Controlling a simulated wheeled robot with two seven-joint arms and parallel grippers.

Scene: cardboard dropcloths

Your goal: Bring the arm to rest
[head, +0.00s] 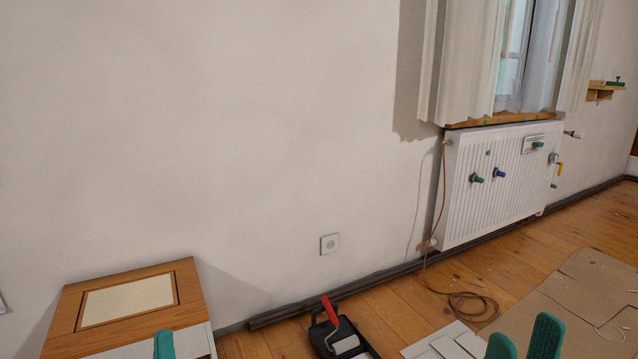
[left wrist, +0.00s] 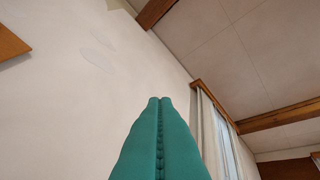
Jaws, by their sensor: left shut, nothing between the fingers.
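My left gripper (head: 164,345) shows as a teal tip at the bottom edge of the head view, in front of the wooden cabinet. In the left wrist view its two teal fingers (left wrist: 160,101) are pressed together with nothing between them, pointing up toward the wall and ceiling. My right gripper (head: 526,337) is at the bottom right of the head view. Its two teal fingers stand apart and no object shows between them. The rest of both arms is out of the head view.
A wooden cabinet (head: 190,281) stands against the wall at lower left. Cardboard (head: 575,300) covers the floor at right. A radiator (head: 495,205) hangs under the window; a cable (head: 470,305) coils below.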

